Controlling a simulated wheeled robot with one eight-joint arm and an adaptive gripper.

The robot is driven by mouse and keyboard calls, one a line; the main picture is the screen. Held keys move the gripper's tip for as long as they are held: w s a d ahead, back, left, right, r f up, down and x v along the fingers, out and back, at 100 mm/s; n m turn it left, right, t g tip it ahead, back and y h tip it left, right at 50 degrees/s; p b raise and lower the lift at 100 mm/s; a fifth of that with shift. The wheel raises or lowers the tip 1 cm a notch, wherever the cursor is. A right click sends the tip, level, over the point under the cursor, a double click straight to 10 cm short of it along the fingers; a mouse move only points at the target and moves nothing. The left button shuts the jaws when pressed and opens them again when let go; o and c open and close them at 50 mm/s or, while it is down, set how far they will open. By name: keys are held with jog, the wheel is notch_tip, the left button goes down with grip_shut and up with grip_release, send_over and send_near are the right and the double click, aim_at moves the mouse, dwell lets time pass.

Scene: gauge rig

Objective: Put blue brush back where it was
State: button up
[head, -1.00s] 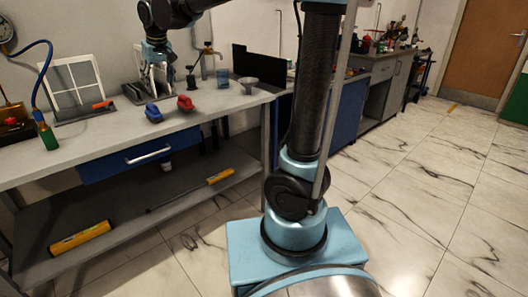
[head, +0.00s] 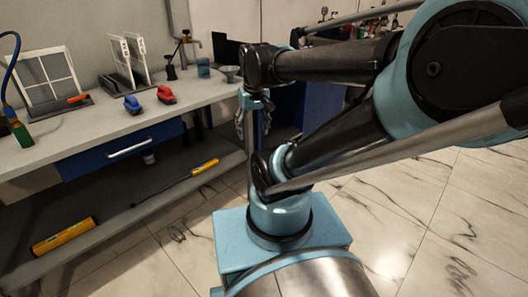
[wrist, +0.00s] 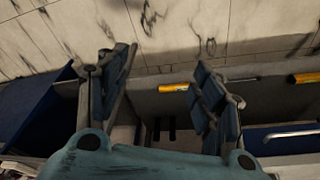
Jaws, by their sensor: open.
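The blue brush (head: 132,104) lies on the grey workbench top (head: 85,127) in the head view. A red brush (head: 166,95) lies just to its right, apart from it. My gripper (head: 253,128) hangs in front of the bench's right end, well to the right of both brushes. It points downward with its fingers apart. In the wrist view my gripper (wrist: 166,75) shows two spread fingers with nothing between them. Neither brush can be made out in the wrist view.
A rack with upright panels (head: 127,62) stands behind the brushes. A framed panel (head: 50,80) with an orange-handled tool (head: 77,98) stands at left. A funnel-like cup (head: 230,73) is near the bench's right end. Yellow-ended tools (head: 65,236) lie on the lower shelf.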

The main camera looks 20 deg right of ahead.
jog(key=s+d+f+m, duration=0.1)
jog(key=s+d+f, duration=0.1)
jog(key=s+f, duration=0.4)
jog(key=shift+d+f, duration=0.2)
jog(key=shift+d, duration=0.15)
